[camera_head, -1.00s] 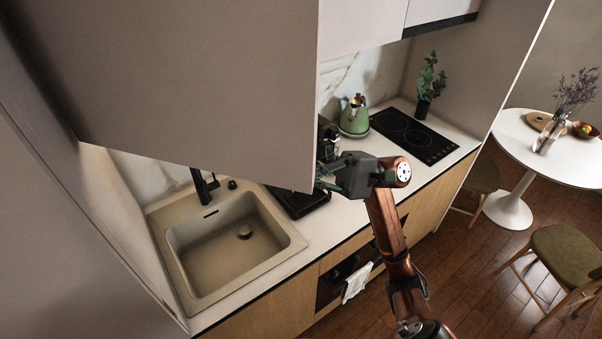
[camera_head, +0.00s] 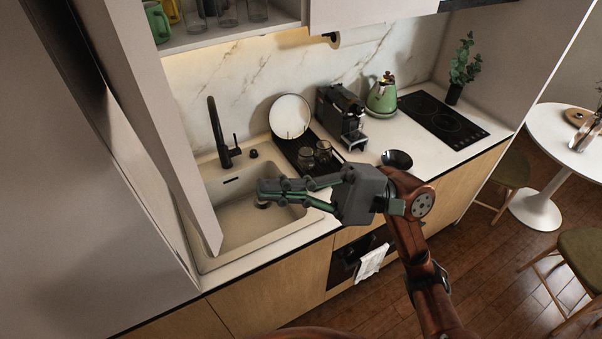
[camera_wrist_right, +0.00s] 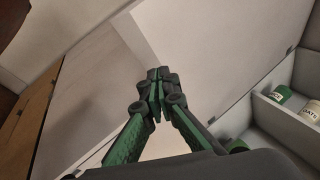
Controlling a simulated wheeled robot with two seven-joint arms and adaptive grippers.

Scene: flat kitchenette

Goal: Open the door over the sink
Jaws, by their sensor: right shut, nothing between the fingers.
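The door over the sink (camera_head: 160,115) stands swung out at the left in the head view, seen nearly edge-on. The open cupboard (camera_head: 235,38) behind it shows a shelf with mugs and glasses. My right gripper (camera_head: 262,190) is shut and empty. It is in front of the sink (camera_head: 225,225) in the picture, to the right of the door's lower end and apart from it. In the right wrist view its fingertips (camera_wrist_right: 157,76) are together in front of a pale panel. My left gripper is not in view.
A black tap (camera_head: 218,135) rises behind the sink. A dark drying tray (camera_head: 330,165) with a plate and glasses, a coffee machine (camera_head: 342,112), a green kettle (camera_head: 382,95) and a bowl (camera_head: 397,159) stand on the counter. Another closed door (camera_head: 365,12) adjoins the open cupboard.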

